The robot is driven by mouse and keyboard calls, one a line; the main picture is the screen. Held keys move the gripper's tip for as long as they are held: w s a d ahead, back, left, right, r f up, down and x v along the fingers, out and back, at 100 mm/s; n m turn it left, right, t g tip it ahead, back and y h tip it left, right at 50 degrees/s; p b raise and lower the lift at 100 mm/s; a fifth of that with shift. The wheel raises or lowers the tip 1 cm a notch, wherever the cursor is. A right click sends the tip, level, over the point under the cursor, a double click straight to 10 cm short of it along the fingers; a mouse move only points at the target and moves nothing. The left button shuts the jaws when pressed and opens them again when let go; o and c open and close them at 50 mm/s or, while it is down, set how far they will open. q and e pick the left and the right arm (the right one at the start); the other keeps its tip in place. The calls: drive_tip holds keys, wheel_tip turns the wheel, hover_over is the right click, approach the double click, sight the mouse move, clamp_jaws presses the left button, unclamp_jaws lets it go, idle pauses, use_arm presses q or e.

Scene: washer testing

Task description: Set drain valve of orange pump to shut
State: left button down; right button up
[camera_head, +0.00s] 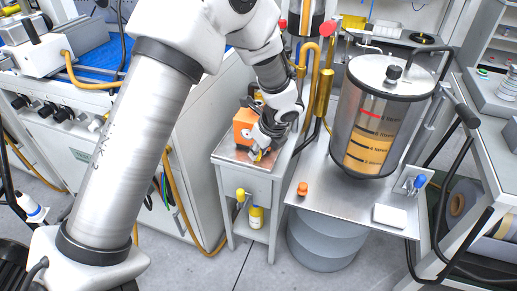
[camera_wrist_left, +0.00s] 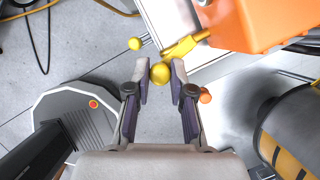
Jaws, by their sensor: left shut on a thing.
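The orange pump (camera_head: 244,128) sits on top of a small white cabinet, partly hidden behind my left gripper. It also shows large at the top right of the left wrist view (camera_wrist_left: 265,22). A yellow lever (camera_wrist_left: 187,44) extends from beside the pump and appears to run to a yellow ball knob (camera_wrist_left: 160,73). My left gripper (camera_head: 261,154) is at the front of the pump. In the left wrist view its fingers are shut on the ball knob, one on each side. The lever's link to the pump body is partly unclear. My right gripper is not in view.
Another yellow ball (camera_head: 240,193) is at the cabinet's front. A clear tank (camera_head: 382,115) with orange liquid stands close on the right.

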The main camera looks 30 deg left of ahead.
use_arm(q)
drive_tip(key=shift+w+d+r+n+p, duration=0.1)
drive_tip(key=shift+r+n+p, duration=0.15)
drive_tip(key=shift+p, duration=0.4)
drive_tip(key=n+p, duration=0.2)
drive_tip(key=w+d+n+g+p, duration=0.1)
drive_tip(key=p, duration=0.2)
drive_tip(key=n+g+p, duration=0.1)
drive_tip(key=n+p, duration=0.1)
drive_tip(key=shift+w+d+n, duration=0.2)
drive_tip(key=shift+w+n, duration=0.15)
drive_tip(key=shift+w+n+g+p, duration=0.15)
drive_tip(key=shift+n+g+p, duration=0.25)
drive_tip(key=shift+p, duration=0.15)
drive_tip(key=shift+w+d+f+n+g+p, duration=0.1)
drive_tip(key=shift+w+n+g+p, duration=0.15)
drive_tip(key=shift+n, duration=0.25)
drive_tip(key=shift+w+d+f+n+g+p, duration=0.1)
drive_tip(key=shift+n+p, duration=0.2)
drive_tip(key=shift+n, duration=0.2)
drive_tip(key=shift+w+n+g+h+p, duration=0.3)
drive_tip(key=shift+n+h, duration=0.2)
drive_tip(key=shift+n, duration=0.3)
drive_tip(key=shift+w+a+f+n+g+h, duration=0.1)
drive_tip(key=shift+w+n+g+h, duration=0.3)
drive_tip(key=shift+n, duration=0.65)
drive_tip(key=shift+w+n+g+h, duration=0.15)
drive_tip(key=shift+w+n, duration=0.3)
drive_tip(key=shift+n, duration=0.6)
